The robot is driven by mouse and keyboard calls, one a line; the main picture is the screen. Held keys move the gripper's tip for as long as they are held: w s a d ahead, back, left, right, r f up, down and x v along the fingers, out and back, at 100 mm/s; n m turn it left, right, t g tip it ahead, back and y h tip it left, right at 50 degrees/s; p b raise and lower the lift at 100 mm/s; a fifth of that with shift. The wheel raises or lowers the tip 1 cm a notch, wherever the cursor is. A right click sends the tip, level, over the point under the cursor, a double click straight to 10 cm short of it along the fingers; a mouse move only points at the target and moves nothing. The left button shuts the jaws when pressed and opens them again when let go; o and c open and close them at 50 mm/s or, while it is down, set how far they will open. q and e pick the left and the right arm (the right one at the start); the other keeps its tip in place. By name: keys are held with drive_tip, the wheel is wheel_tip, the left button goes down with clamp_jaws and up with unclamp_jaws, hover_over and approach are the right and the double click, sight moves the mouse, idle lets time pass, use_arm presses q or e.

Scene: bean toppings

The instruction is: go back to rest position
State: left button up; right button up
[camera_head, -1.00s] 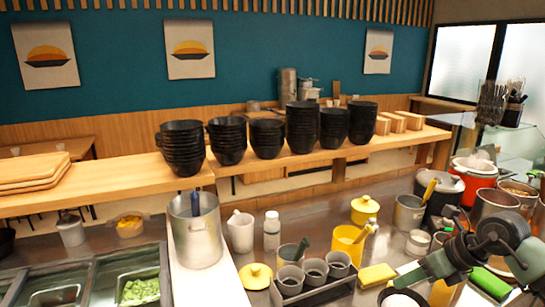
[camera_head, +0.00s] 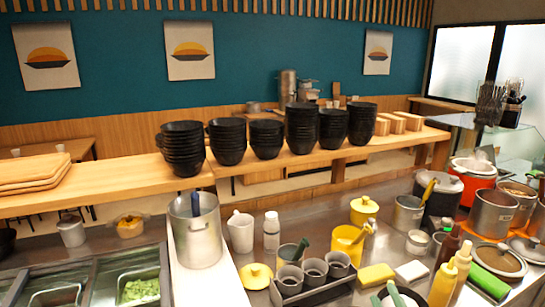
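The rest of the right arm is out of frame. My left gripper is not in view.
Stacked black bowls (camera_head: 302,128) line the wooden shelf (camera_head: 100,190). A steel pot (camera_head: 196,240) stands mid-counter.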

drive_tip(key=s+f+m+g, duration=0.5)
drive_tip(key=s+f+g, duration=0.3)
drive_tip(key=s+f, duration=0.5)
drive_tip(key=s+a+f+m+g+y, duration=0.1)
drive_tip(key=s+a+f+g, duration=0.1)
drive_tip(key=s+f+g, duration=0.3)
drive_tip(key=s+a+f+m+g, duration=0.1)
drive_tip(key=s+f, duration=0.1)
drive_tip(key=s, duration=0.6)
wheel_tip(320, 180, down, 34)
drive_tip(key=s+g+b, duration=0.1)
drive_tip(key=s+b, duration=0.2)
drive_tip(key=b, duration=0.3)
drive_tip(key=s+d+f+g+b, duration=0.1)
drive_tip(key=s+f+b, duration=0.3)
drive_tip(key=s+f, duration=1.2)
wheel_tip(320, 180, down, 3)
drive_tip(key=shift+d+r, duration=0.1)
drive_tip(key=shift+d, duration=0.7)
